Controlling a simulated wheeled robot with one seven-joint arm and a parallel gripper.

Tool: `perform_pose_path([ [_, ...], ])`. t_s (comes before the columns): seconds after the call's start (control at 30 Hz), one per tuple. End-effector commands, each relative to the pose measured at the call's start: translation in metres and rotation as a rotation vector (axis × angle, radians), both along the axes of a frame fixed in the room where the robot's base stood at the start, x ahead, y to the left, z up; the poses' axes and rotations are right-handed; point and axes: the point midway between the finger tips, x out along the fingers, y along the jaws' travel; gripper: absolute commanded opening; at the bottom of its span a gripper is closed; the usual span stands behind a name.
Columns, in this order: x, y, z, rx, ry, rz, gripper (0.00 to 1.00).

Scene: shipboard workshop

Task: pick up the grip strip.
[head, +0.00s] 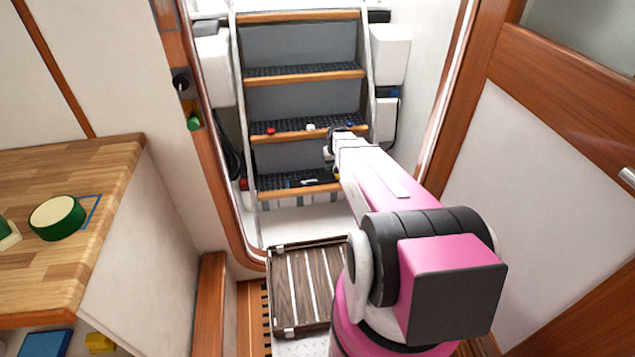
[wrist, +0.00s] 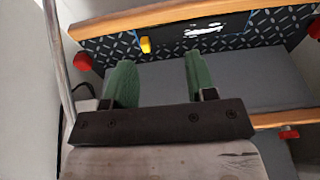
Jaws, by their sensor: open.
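A flat black piece with white worn-looking patches (head: 310,182) lies on the lowest stair tread; it appears to be the grip strip. In the wrist view it shows near the top (wrist: 204,30), with a thin blue line by its edge. My gripper's two green fingers (wrist: 160,75) are apart with nothing between them. They are over the grey riser and point toward the lowest tread, clear of the strip. In the head view my gripper (head: 333,150) is small and partly hidden by my pink arm, in front of the stairs.
A small yellow piece (wrist: 145,45) lies beside the strip. Red pieces sit at both ends of this tread (wrist: 83,61). Small red, white and blue items stand on the tread above (head: 270,131). A slatted wooden panel (head: 300,288) is below, and a wooden counter (head: 110,170) is left.

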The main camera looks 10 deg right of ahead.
Motion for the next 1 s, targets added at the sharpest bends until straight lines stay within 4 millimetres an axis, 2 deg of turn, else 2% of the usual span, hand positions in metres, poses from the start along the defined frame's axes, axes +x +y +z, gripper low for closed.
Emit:
perform_pose_path([
  [0.03, 0.032, -0.012, -0.019, 0.0, -0.017, -0.003, 0.51],
  [0.1, 0.055, -0.023, -0.034, -0.002, -0.041, -0.004, 0.51],
  [0.2, 0.079, -0.036, -0.05, -0.005, -0.067, -0.005, 0.51],
  [0.3, 0.092, -0.044, -0.059, -0.008, -0.084, -0.005, 0.51],
  [0.53, 0.099, -0.046, -0.074, -0.009, -0.089, -0.004, 0.51],
  [0.8, 0.109, -0.047, -0.111, -0.009, -0.089, -0.004, 0.51],
  [1.0, 0.111, -0.047, -0.121, -0.009, -0.09, -0.005, 0.51],
])
